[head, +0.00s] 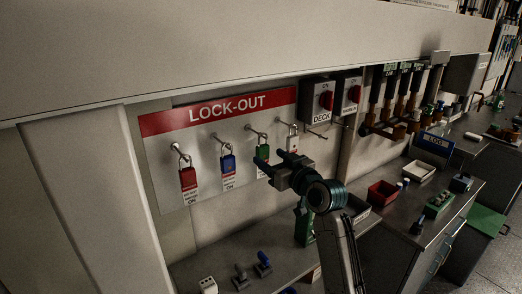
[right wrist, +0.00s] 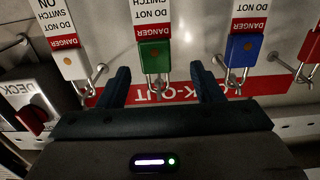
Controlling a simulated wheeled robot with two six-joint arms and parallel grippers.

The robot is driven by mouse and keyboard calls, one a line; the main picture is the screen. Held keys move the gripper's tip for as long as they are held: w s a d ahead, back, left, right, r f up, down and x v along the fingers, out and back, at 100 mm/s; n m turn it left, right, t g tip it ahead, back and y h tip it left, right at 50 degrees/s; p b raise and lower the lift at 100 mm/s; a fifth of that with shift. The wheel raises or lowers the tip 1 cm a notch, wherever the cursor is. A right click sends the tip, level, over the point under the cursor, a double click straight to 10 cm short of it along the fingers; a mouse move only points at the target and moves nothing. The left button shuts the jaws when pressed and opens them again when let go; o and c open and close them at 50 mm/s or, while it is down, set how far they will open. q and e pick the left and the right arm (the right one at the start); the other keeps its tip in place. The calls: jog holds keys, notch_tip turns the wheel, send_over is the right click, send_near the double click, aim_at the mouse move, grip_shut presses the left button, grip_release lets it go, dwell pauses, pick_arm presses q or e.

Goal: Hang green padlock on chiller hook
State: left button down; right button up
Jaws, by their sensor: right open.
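The green padlock (head: 262,153) hangs by its shackle on a hook of the lock-out board, with a red-and-white danger tag below it. In the right wrist view, which is upside down, the green padlock (right wrist: 154,54) shows between and just beyond the two fingertips. My right gripper (head: 273,163) is open in front of it, fingers pointing at the board, holding nothing. Two dark switch boxes with red knobs stand right of the board: one reads DECK (head: 319,101), the other box's label (head: 348,95) is unclear. Bare hooks (head: 319,135) stick out below them. My left gripper is not in view.
A red padlock (head: 188,178), a blue padlock (head: 228,164) and a white padlock (head: 293,142) hang beside the green one on the board (head: 165,155). Tools hang at the right.

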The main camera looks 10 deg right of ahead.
aim_at(264, 151)
jog(key=shift+w, duration=0.4)
jog(key=p+x, duration=0.1)
jog(key=x, duration=0.1)
jog(key=p+x, duration=0.2)
jog(key=shift+w+r, duration=0.1)
jog(key=shift+r, duration=0.1)
jog(key=shift+w+a+f, duration=0.1)
jog(key=shift+w, duration=0.2)
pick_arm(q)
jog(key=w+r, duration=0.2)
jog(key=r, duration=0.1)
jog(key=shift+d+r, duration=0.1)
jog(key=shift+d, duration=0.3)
pick_arm(e)
jog(key=shift+w+f, duration=0.1)
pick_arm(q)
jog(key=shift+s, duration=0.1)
pick_arm(e)
jog(key=shift+c, duration=0.2)
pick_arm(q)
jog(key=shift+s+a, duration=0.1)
pick_arm(e)
jog(key=c, duration=1.1)
